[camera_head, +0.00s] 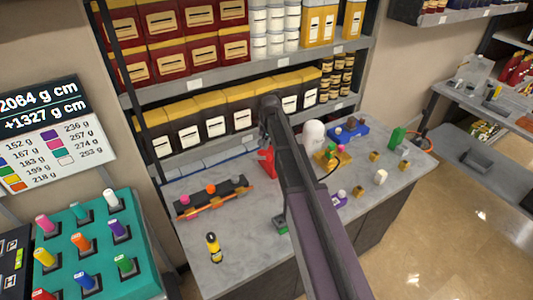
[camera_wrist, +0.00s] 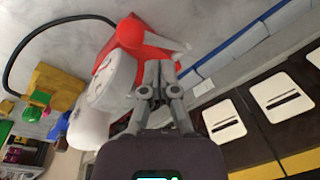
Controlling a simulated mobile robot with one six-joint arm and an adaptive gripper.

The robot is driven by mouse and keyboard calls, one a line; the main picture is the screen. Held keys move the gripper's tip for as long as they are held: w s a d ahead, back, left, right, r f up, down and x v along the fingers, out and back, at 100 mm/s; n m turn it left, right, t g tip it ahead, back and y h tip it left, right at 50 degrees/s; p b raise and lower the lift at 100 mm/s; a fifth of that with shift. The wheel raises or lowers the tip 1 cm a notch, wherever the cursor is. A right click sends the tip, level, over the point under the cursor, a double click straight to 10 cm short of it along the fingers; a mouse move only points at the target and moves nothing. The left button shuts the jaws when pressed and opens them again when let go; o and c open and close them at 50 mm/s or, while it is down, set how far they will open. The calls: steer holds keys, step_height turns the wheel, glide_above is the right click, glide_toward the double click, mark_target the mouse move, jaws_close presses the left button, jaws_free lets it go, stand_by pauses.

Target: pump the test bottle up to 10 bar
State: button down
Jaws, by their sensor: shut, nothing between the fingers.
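The red vacuum pump (camera_head: 267,162) stands on the grey workbench, partly hidden behind my arm in the head view. In the wrist view the red body (camera_wrist: 128,38) lies just beyond my fingertips, with a white round part (camera_wrist: 108,82) beside it. My gripper (camera_wrist: 160,70) is shut and empty, close to the red body; I cannot tell whether it touches. A white rounded bottle (camera_head: 313,133) stands right of my arm; it also shows in the wrist view (camera_wrist: 88,128). A black hose (camera_wrist: 22,48) curves over the bench. No pressure reading is legible.
A dark rack (camera_head: 213,198) and a yellow-black cylinder (camera_head: 213,247) are at the left. Boxed shelves (camera_head: 225,110) rise behind.

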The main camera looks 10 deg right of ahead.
steer(key=shift+w+r, duration=0.1)
steer(key=shift+w+a+r+p, duration=0.25)
steer(key=shift+w+r+p, duration=0.5)
steer(key=shift+r+p, duration=0.2)
steer(key=shift+w+a+r+p, duration=0.25)
steer(key=shift+w+r+p, duration=0.45)
steer(key=shift+r+p, duration=0.2)
steer(key=s+f+n+b, duration=0.2)
steer(key=s+f+b, duration=0.1)
steer(key=s, duration=1.2)
steer(key=s+f+n+h+b, duration=0.1)
steer(key=s+f+n+b, duration=0.1)
steer(key=s, duration=1.3)
steer(key=shift+f+n+g+b, duration=0.3)
steer(key=shift+f+g+b, duration=0.1)
steer(key=shift+f+b, duration=0.5)
